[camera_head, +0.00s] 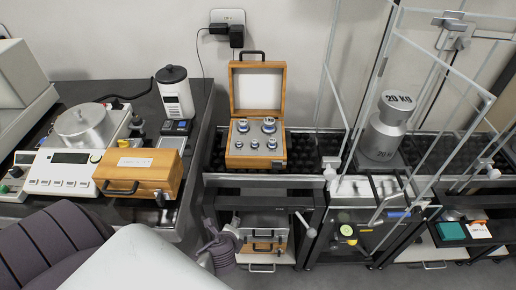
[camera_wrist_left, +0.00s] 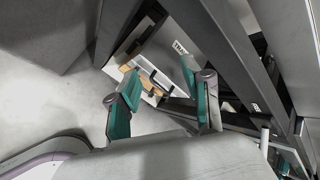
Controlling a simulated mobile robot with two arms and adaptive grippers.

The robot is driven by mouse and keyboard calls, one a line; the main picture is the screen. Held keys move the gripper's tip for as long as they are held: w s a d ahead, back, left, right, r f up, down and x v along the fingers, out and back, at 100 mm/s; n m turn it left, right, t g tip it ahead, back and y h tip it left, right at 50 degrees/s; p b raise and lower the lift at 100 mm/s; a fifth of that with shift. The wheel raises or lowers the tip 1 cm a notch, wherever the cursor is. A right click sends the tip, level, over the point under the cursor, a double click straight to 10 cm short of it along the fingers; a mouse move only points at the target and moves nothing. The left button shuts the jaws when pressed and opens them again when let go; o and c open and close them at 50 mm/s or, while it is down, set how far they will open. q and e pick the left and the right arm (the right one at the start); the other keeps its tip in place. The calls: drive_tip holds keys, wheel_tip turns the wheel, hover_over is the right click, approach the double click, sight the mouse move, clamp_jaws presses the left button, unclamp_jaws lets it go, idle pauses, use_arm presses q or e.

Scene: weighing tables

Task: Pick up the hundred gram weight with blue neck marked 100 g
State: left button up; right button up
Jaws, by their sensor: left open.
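An open wooden case (camera_head: 234,160) stands on the dark table at the middle of the head view, its lid raised. Several silver weights with blue necks sit in it: a back-left weight (camera_head: 242,126), a back-right weight (camera_head: 268,125) and smaller ones in front. Their markings are too small to read, so I cannot tell which is the 100 g one. My left gripper (camera_wrist_left: 164,108) shows in the left wrist view with its teal fingers wide apart and nothing between them. My right gripper is not in view.
A large 20 KG weight (camera_head: 384,135) stands inside a glass frame right of the case. A closed wooden case (camera_head: 150,165), a white balance (camera_head: 60,170) and a white canister (camera_head: 175,95) are on the left. Dark table frame bars (camera_wrist_left: 225,55) are close to my left gripper.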

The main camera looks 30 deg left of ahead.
use_arm(q)
drive_tip(key=w+a+r+m+t+y, duration=0.1)
drive_tip(key=w+a+r+m+t, duration=0.1)
drive_tip(key=w+r+m+t, duration=0.5)
drive_tip(key=m, duration=0.7)
approach(254, 144)
drive_tip(key=w, duration=0.1)
drive_tip(key=w+a+f, duration=0.1)
drive_tip(key=shift+w+a+f+m+t+b, duration=0.15)
drive_tip(key=shift+w+a+m+t+b, duration=0.15)
drive_tip(key=shift+w+a+b, duration=0.1)
drive_tip(key=x, duration=0.5)
drive_tip(key=shift+w+d, duration=0.2)
drive_tip(key=shift+w, duration=0.25)
clamp_jaws()
